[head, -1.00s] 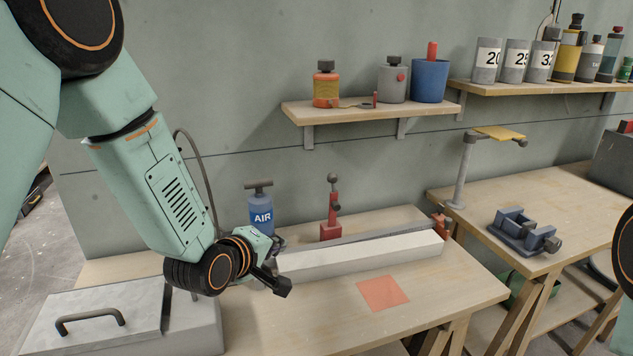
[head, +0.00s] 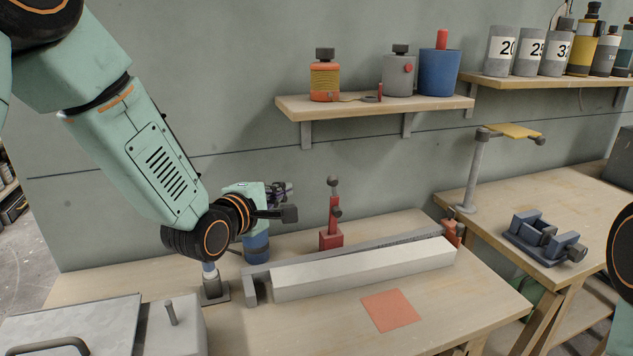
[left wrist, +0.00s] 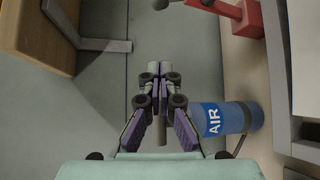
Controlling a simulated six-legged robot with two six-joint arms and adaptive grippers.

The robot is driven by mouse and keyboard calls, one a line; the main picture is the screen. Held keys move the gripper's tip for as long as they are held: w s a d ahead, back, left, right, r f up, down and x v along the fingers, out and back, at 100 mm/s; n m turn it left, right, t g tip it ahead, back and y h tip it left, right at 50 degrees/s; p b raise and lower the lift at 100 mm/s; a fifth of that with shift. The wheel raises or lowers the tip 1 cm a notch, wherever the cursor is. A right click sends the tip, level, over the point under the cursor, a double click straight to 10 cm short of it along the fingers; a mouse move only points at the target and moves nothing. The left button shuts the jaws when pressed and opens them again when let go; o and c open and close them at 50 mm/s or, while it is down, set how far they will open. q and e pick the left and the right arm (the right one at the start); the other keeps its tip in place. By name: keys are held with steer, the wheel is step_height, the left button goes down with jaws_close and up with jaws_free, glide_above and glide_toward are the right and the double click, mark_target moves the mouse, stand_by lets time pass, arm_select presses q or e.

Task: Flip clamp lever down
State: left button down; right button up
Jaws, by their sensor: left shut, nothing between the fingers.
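A red clamp (head: 331,238) stands on the bench behind the long pale bar (head: 365,268). Its lever (head: 333,190) points upright, with a dark round knob on top. In the left wrist view, part of the red clamp (left wrist: 235,18) shows at the top edge, cut off by the frame. My left gripper (head: 288,190) is raised to the left of the lever, near knob height and apart from it. Its fingers (left wrist: 163,72) are together and empty in the left wrist view. My right gripper is out of view.
A blue AIR bottle (head: 257,250) stands below my left gripper, partly hidden by it; it also shows in the left wrist view (left wrist: 228,118). A wall shelf (head: 375,108) with containers hangs above. An orange square (head: 390,310) marks the bench front. A blue vise (head: 545,240) is right.

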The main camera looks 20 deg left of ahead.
mark_target(333, 207)
arm_select(q)
steer(key=w+d+f+b, duration=0.1)
steer(key=w+d+b, duration=0.1)
steer(key=w+d, duration=0.3)
steer(key=x, duration=0.3)
steer(key=shift+b, duration=0.4)
steer(key=shift+w+a+r, duration=0.1)
steer(key=shift+a+r, duration=0.05)
stand_by(0.3)
